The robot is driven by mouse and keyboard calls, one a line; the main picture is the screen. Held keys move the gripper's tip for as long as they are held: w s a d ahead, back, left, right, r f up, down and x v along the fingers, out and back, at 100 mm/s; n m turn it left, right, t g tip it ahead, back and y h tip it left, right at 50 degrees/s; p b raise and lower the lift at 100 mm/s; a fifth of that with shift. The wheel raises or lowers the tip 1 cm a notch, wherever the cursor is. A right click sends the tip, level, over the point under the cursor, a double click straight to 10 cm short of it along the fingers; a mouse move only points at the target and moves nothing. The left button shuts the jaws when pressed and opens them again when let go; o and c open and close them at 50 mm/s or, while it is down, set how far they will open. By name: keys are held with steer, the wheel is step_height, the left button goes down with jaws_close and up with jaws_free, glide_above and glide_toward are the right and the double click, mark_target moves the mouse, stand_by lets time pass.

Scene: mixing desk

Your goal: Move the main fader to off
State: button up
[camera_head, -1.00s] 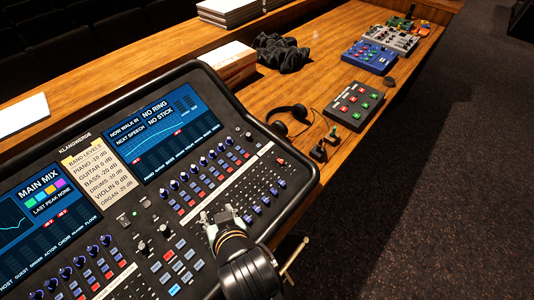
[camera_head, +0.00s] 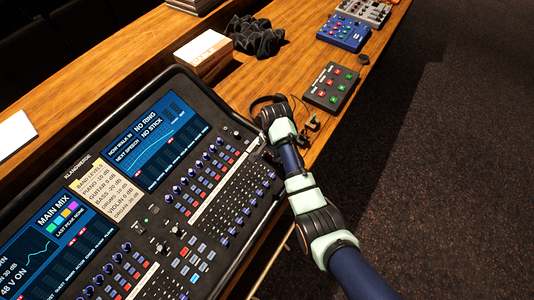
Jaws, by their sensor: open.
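The mixing desk (camera_head: 232,112) fills the left and lower part of the view. Its right-hand fader bank (camera_head: 240,200) has rows of small sliders with blue caps at the lower end. I cannot tell which slider is the main fader, or its position. My gripper (camera_head: 269,154) is dark and small, over the desk's right edge, to the upper right of the fader bank. It looks empty and apart from the sliders. My wrist and forearm hide part of the desk's right rim. The finger gap is hard to make out.
A black button box (camera_head: 331,88) with red and green buttons lies right of my wrist. A box (camera_head: 203,56), dark cloth (camera_head: 256,37) and a blue device (camera_head: 343,32) stand farther back. Dark floor lies open at the right.

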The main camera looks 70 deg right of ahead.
mark_target(268, 156)
step_height(268, 156, down, 2)
steer(key=shift+w+f, duration=0.1)
steer(key=shift+w, duration=0.05)
jaws_close()
stand_by(0.3)
